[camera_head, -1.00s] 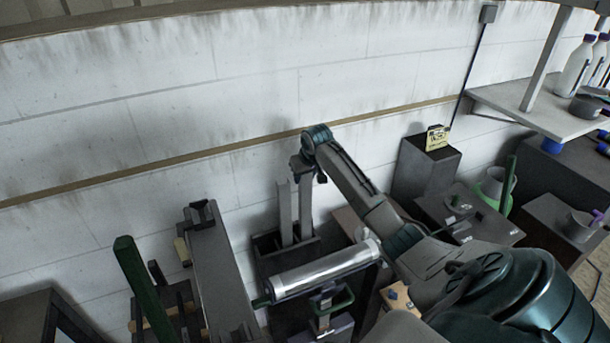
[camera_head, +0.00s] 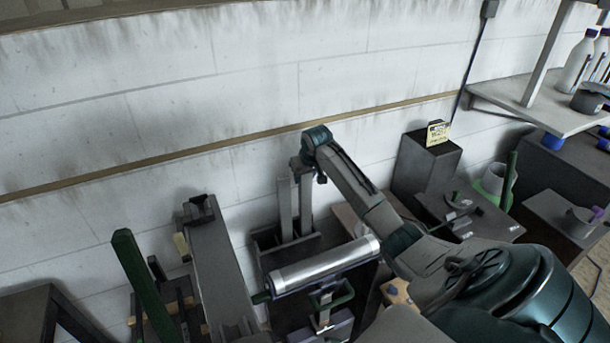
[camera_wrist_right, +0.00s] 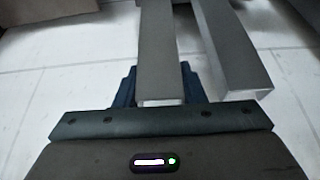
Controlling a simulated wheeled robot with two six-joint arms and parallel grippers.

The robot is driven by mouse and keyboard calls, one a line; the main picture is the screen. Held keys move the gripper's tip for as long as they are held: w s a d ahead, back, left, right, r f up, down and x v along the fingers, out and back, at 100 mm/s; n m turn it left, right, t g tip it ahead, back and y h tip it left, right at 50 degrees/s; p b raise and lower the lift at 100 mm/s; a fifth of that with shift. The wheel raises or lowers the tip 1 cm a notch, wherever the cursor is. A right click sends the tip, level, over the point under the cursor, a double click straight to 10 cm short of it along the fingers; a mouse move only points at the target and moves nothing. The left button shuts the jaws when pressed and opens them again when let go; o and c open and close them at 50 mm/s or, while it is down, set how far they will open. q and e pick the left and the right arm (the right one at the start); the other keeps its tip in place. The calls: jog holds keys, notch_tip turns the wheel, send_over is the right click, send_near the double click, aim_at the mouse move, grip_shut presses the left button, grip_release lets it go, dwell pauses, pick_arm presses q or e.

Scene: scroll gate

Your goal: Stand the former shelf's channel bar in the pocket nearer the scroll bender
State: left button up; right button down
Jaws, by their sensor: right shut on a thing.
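My right gripper (camera_head: 303,164) is at the top of a pair of grey upright bars near the wall. In the right wrist view it is shut on one grey bar (camera_wrist_right: 166,50), which runs between its dark blue fingertips. A second grey bar with an open channel end (camera_wrist_right: 235,55) stands close beside it. In the head view the two bars (camera_head: 285,208) stand side by side over a dark pocketed holder (camera_head: 268,262). Whether the held bar's lower end is seated in a pocket is not clear. I cannot surely identify the scroll bender. My left gripper is not in view.
A shiny roller (camera_head: 325,265) lies in front of the holder. A long grey channel-shaped beam (camera_head: 219,270) and a green post (camera_head: 142,282) are at the left. A dark box with a yellow card (camera_head: 428,160) and a wall shelf with bottles (camera_head: 540,125) are at the right.

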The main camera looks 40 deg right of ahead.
dwell(0.3)
jog(key=shift+c, duration=1.9)
grip_release()
jog(key=shift+r, duration=0.1)
notch_tip(320, 180, up, 5)
jog(key=p, duration=0.5)
jog(key=shift+r, duration=0.9)
